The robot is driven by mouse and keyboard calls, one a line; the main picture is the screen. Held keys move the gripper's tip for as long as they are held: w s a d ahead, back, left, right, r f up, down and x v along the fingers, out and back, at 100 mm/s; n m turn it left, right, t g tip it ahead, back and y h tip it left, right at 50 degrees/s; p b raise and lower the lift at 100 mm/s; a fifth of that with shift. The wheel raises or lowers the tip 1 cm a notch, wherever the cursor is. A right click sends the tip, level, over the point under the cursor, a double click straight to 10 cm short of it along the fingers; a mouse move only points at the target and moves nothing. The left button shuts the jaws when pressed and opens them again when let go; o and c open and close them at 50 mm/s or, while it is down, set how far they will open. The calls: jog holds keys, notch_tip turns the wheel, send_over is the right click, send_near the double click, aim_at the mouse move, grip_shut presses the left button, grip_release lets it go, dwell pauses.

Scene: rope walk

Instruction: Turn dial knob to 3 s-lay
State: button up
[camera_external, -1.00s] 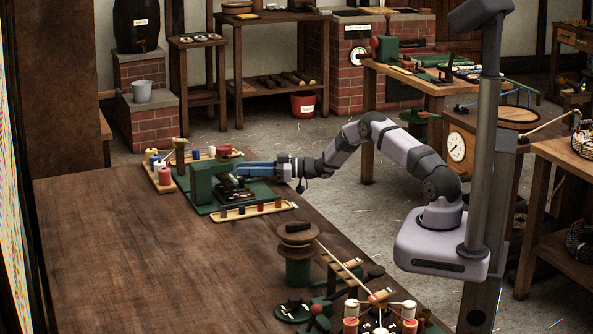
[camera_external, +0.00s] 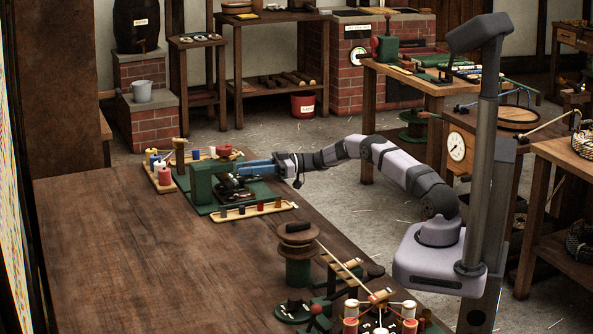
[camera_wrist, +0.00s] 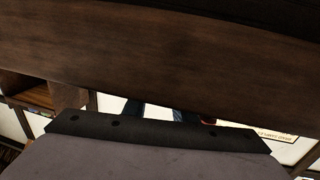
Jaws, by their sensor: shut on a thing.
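A green machine (camera_external: 203,186) stands near the far end of the long wooden workbench in the external view. My gripper (camera_external: 243,168), with blue fingers, reaches in from the right to this machine. Its fingertips are shut on a small part at the machine's right side, apparently the dial knob, which the fingers hide. The knob's marks and pointer are too small to read. Dark metal parts (camera_external: 236,189) lie just below the fingers. The wrist view shows mostly a dark wooden surface and my own wrist housing; no knob can be made out there.
A shallow wooden tray (camera_external: 282,207) with several small coloured pieces lies in front of the machine. Coloured spools (camera_external: 165,177) stand to its left. A dark spool stand (camera_external: 298,262) and a winder are nearer. The workbench's left part (camera_external: 130,260) is clear.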

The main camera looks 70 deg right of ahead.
aim_at(269, 177)
jog(key=o, duration=1)
jog(key=shift+o, duration=0.2)
jog(key=shift+v, duration=3.7)
